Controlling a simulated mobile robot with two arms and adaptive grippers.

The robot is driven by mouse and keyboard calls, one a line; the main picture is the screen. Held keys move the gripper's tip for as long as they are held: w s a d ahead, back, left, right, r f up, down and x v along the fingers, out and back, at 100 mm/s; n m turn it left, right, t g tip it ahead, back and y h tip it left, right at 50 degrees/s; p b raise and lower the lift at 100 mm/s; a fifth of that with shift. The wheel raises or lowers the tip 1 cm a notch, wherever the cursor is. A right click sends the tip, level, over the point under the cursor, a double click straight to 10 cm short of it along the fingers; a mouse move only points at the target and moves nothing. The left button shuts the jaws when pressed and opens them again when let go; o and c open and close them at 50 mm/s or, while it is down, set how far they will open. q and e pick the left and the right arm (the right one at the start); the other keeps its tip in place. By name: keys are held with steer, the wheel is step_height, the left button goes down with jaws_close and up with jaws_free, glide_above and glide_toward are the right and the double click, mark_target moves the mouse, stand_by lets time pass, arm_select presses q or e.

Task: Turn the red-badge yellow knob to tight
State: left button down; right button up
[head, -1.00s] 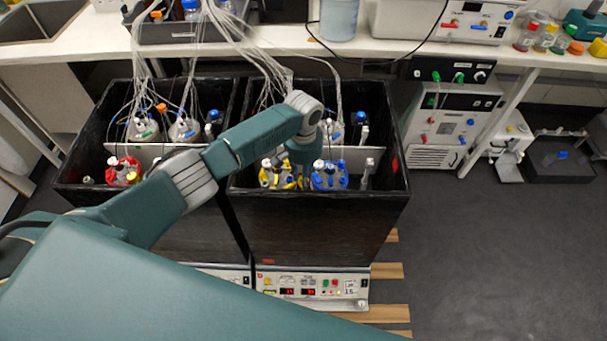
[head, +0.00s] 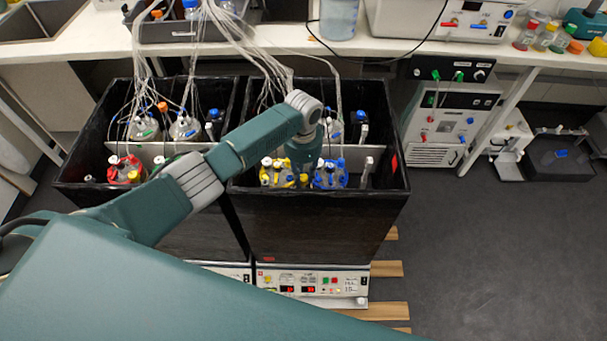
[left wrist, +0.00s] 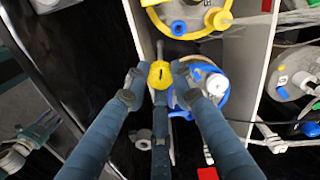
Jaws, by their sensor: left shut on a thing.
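A yellow knob (left wrist: 161,75) with a dark slot sits between the fingers of my left gripper (left wrist: 158,80) in the left wrist view. The gripper is shut on it. In the head view my left gripper (head: 303,165) points down into the right-hand black box, and a small yellow piece (head: 304,178) shows just below it. Two red patches show in the left wrist view: one on the divider edge (left wrist: 266,5) and one on a dark surface (left wrist: 207,173). I cannot tell which is the badge. My right gripper is not in view.
A yellow-ringed vessel (head: 277,174) and a blue-ringed vessel (head: 330,175) stand close beside the gripper. The right-hand black box (head: 330,215) has high walls. Several tubes (head: 262,55) run from the bench into the boxes. Floor (head: 480,250) at the right is clear.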

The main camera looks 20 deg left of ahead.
arm_select(q)
steer(key=shift+s+a+f+m, duration=0.15)
steer(key=shift+a+m, duration=0.05)
steer(key=shift+m, duration=0.8)
steer(key=c, duration=1.5)
jaws_free()
steer(key=shift+a, duration=0.1)
steer(key=shift+o, duration=0.2)
steer(key=shift+r, duration=0.2)
steer(key=shift+r, duration=0.2)
step_height(320, 180, up, 12)
steer(key=shift+f, duration=0.25)
steer(key=shift+f, duration=0.1)
